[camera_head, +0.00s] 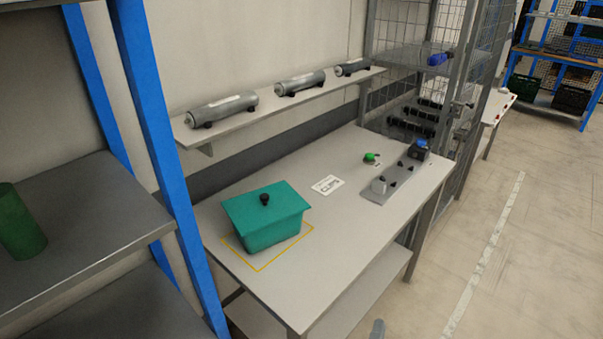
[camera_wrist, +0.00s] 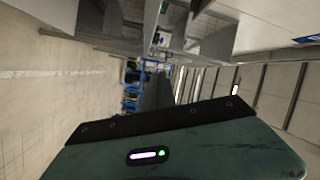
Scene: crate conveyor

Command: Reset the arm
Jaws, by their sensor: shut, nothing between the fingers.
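My gripper's fingers cannot be made out in either view. A small grey rounded piece shows at the bottom edge of the head view, too little of it to tell what it is. In the wrist view a dark green body with a black edge and a small lit indicator fills the bottom; it looks like part of my own body. The wrist picture is turned sideways, with the floor on the left.
A teal lidded box (camera_head: 266,221) with a black knob stands on the workbench (camera_head: 335,235), partly inside a yellow outline. Grey cylinders (camera_head: 222,108) lie on the wall shelf. A green button (camera_head: 370,157) and grey fixture (camera_head: 395,177) sit farther right. A blue post (camera_head: 160,150) stands left.

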